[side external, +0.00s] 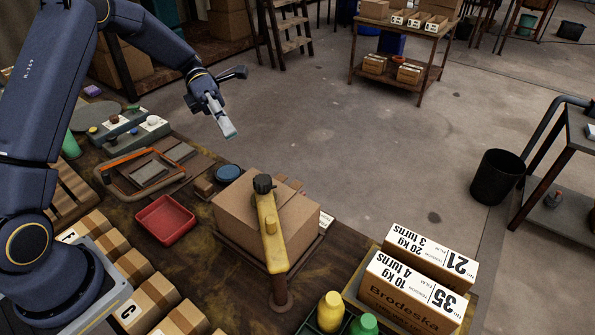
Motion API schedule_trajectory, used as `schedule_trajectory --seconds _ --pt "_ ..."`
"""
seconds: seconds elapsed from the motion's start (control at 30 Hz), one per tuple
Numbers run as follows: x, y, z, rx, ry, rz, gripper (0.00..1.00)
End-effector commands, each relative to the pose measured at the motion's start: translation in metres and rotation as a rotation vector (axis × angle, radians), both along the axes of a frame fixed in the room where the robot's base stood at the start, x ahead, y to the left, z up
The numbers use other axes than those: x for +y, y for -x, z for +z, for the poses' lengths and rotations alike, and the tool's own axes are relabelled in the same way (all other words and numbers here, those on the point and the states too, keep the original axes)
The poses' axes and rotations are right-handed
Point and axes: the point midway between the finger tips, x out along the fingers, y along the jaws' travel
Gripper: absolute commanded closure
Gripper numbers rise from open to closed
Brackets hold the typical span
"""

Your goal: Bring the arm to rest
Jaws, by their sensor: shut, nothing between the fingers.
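My gripper (229,131) is in the side external view, at the upper middle left. It hangs in the air with its fingers together and pointing down to the right. Nothing is between the fingers. It appears above and beyond the far edge of the wooden workbench (215,270), apart from everything on it. My arm reaches over from the left side of the bench.
A cardboard box (240,215) stands mid-bench behind a yellow arm on a post (268,230). A red tray (165,219) and a control box (125,135) lie left. Labelled cartons (410,290) stand right. Open floor (330,110) lies beyond.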

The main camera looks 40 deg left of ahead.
Motion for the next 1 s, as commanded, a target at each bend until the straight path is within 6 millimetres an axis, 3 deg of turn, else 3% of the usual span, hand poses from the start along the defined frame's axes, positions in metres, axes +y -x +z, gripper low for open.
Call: schedule_trajectory --seconds 0.03,0.2,0.4,0.6,0.7,0.83,1.0 --pt "-0.012 0.009 0.026 -0.089 -0.048 -0.049 1.00" --pt "-0.042 0.052 0.082 -0.432 -0.195 -0.241 1.00" --pt "-0.058 0.116 0.115 -0.904 -0.352 -0.545 1.00" --pt "-0.048 0.169 0.117 -1.379 -0.494 -0.964 1.00" --pt "-0.036 0.185 0.111 -1.573 -0.553 -1.209 1.00" --pt "-0.017 0.195 0.097 -1.758 -0.605 -1.591 1.00" --pt "0.002 0.188 0.079 -1.813 -0.556 -1.996 1.00"
